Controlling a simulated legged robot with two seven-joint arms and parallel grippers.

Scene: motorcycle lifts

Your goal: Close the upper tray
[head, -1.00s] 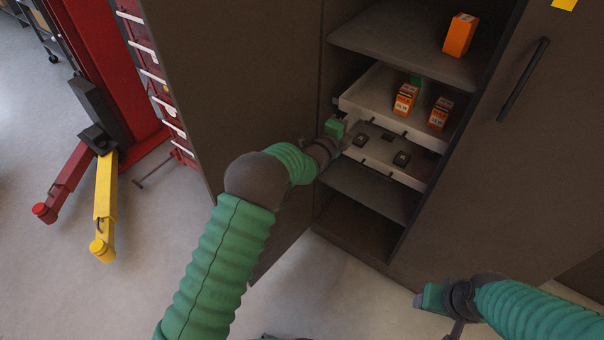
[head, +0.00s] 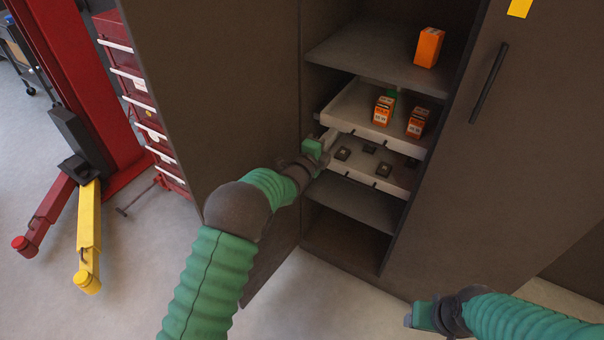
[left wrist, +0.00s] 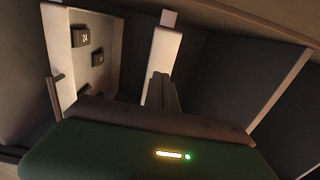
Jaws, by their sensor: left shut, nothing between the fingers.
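The upper tray (head: 370,136) is a pale drawer sticking out of the dark cabinet in the head view, with orange boxes (head: 383,111) on it. Below it a lower pale tray (head: 372,181) also sticks out, with several small dark blocks. My left gripper (head: 326,139) is shut and empty at the left front corner of the upper tray; I cannot tell if it touches. In the left wrist view its fingers (left wrist: 160,92) point towards a pale strip, and the lower tray's blocks (left wrist: 82,36) show at left. My right gripper (head: 424,315) is low at right, its fingertips unclear.
A closed door (head: 510,150) with a dark handle is at right. A shelf above holds another orange box (head: 429,47). Red drawers and a red and yellow lift stand at far left.

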